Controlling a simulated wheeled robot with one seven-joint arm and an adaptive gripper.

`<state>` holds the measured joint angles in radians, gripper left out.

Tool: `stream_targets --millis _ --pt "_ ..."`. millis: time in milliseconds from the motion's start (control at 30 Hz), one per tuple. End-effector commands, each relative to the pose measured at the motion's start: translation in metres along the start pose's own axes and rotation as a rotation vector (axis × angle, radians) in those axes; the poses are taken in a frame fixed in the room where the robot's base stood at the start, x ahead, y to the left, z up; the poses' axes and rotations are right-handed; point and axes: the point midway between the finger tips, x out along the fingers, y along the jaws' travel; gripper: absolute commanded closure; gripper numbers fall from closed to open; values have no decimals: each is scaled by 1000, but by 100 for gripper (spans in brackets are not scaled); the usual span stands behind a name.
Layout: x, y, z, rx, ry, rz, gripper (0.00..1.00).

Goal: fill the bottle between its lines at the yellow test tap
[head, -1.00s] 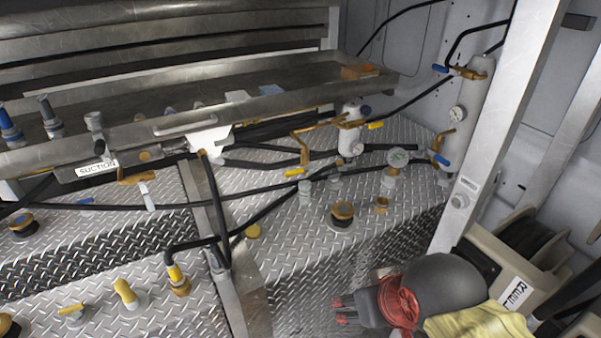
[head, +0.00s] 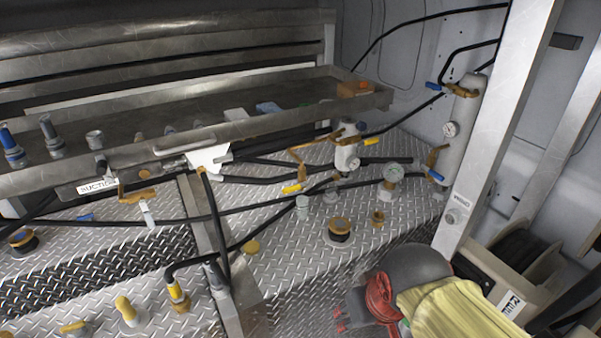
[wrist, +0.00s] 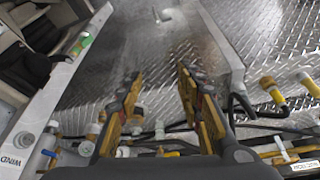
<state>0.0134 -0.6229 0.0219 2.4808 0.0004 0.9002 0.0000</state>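My gripper (head: 342,320) is at the bottom of the head view, dark with red parts, low in front of the tread-plate deck. In the wrist view its two yellow-and-black fingers (wrist: 158,76) are spread apart with nothing between them. Several yellow-handled fittings show in the head view: a valve with a yellow lever (head: 292,188) mid-deck, another yellow lever (head: 374,141) by the grey cylinder, and a yellow cap (head: 126,308) at lower left. I cannot tell which is the test tap. I cannot make out a bottle in either view.
A long metal tray (head: 250,115) holding fittings and an orange block (head: 352,88) runs across the back. Black hoses cross the tread plate (head: 290,245). A metal post (head: 490,140) and a reel housing (head: 478,280) stand at right.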

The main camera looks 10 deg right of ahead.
Motion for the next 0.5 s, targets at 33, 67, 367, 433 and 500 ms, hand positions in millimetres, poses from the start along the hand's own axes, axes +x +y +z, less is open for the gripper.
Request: stream_targets --millis 33,67,367,433,500 --pt "-5 0 -12 7 -44 -2 63" --pt "-5 0 -19 12 -63 -5 63" --pt "18 -8 -113 -64 -166 -70 63" --pt "29 -10 -139 -133 -169 -94 63" --pt "42 -12 -167 -218 -162 -119 63"
